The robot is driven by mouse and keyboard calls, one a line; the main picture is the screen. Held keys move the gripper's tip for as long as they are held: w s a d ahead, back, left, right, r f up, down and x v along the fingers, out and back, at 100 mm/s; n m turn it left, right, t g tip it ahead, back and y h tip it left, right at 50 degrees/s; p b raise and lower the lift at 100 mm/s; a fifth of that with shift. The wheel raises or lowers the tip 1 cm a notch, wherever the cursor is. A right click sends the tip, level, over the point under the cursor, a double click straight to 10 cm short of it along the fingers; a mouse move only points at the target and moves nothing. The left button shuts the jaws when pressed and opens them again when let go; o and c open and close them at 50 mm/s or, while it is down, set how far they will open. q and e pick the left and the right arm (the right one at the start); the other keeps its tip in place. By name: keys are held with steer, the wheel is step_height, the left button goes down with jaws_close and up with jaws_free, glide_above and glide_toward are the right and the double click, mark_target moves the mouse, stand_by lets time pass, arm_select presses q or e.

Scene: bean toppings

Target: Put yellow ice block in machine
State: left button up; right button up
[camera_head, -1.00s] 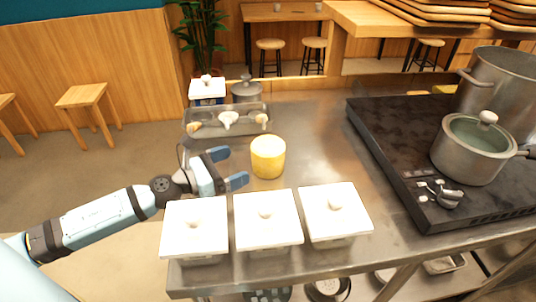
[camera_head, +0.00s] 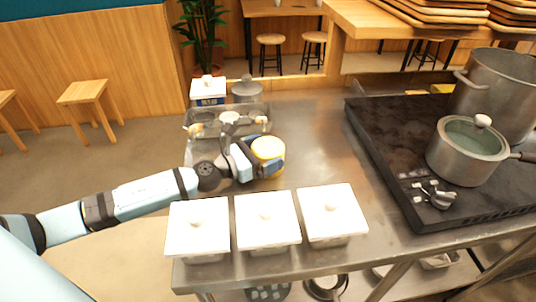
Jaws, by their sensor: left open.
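The yellow ice block (camera_head: 269,149) is a short yellow cylinder with a pale top, upright on the steel counter (camera_head: 318,150). My left gripper (camera_head: 262,160) is open at the block's left side, its fingers reaching around the block. One blue fingertip shows in front of the block; the other finger is mostly hidden. I cannot tell whether the fingers touch it. My right gripper does not show. No machine that I can make out is in view.
White-lidded containers (camera_head: 267,218) line the counter's front edge, close to my left arm. A tray (camera_head: 204,124) with utensils lies behind the block. A black stove (camera_head: 388,132) with a lidded pot (camera_head: 466,158) and a large pot (camera_head: 499,90) stands at right. Mid-counter is clear.

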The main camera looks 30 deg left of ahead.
arm_select(q)
steer(key=shift+c, duration=0.5)
steer(key=c, duration=0.7)
steer(key=shift+c, duration=1.1)
steer(key=shift+w+r, duration=0.1)
steer(key=shift+r, duration=0.05)
